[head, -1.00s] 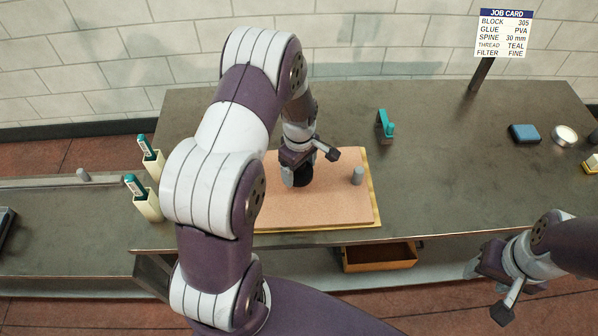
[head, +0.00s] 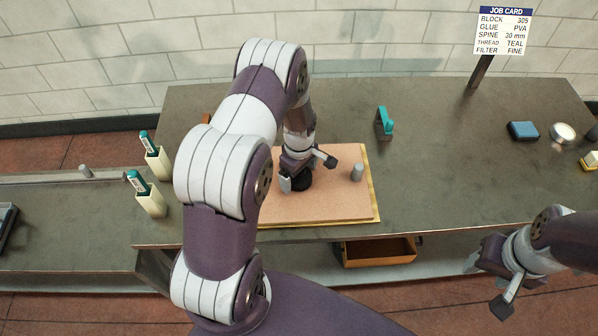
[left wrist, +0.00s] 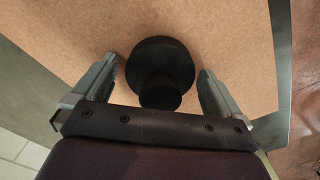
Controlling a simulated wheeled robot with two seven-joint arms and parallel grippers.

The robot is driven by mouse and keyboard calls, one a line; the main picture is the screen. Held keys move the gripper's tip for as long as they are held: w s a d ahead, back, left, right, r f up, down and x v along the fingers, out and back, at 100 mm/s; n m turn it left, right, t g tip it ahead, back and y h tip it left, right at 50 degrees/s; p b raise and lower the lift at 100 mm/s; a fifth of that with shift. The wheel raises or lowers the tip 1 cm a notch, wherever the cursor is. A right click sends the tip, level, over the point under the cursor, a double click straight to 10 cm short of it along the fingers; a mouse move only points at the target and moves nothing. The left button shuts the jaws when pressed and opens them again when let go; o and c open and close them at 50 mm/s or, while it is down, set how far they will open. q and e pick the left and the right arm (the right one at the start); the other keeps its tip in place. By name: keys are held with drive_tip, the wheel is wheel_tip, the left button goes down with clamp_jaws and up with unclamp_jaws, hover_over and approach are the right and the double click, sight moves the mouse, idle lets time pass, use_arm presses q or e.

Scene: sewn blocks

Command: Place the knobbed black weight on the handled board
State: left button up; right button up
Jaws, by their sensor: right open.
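The knobbed black weight (head: 302,181) stands on the tan board, partly hidden by my left gripper in the head view. In the left wrist view the black weight (left wrist: 160,62) shows from above as a round disc with a smaller knob. My left gripper (left wrist: 158,72) is open around it, one finger on each side, with gaps between. The handled board (head: 325,205) is a flat tan panel with a grey knob (head: 357,172) near its right side. My right gripper (head: 486,286) is open and empty in front of the table at the right.
A teal-handled tool (head: 384,123) stands behind the board. A blue block (head: 523,131) and a round tin (head: 563,133) sit at the far right. The table right of the board is clear.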

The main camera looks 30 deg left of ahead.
use_arm(q)
drive_tip(key=shift+r, duration=0.2)
drive_tip(key=shift+w+r, duration=0.1)
drive_tip(key=shift+r, duration=0.15)
wheel_tip(320, 180, up, 11)
drive_tip(key=shift+f+b, duration=0.15)
drive_tip(key=shift+b, duration=1.05)
drive_tip(key=s+d+r+m, duration=0.3)
drive_tip(key=s+d+m, duration=0.1)
drive_tip(key=s+m, duration=0.3)
drive_tip(key=s+d+r+m+t, duration=0.1)
drive_tip(key=s+d+r+m, duration=0.1)
drive_tip(key=s+d+m, duration=0.2)
drive_tip(key=s+m, duration=0.3)
drive_tip(key=m, duration=0.1)
drive_tip(key=shift+d+r+m, duration=0.2)
drive_tip(key=shift+r+m, duration=0.1)
drive_tip(key=shift+r, duration=0.1)
drive_tip(key=shift+s, duration=0.15)
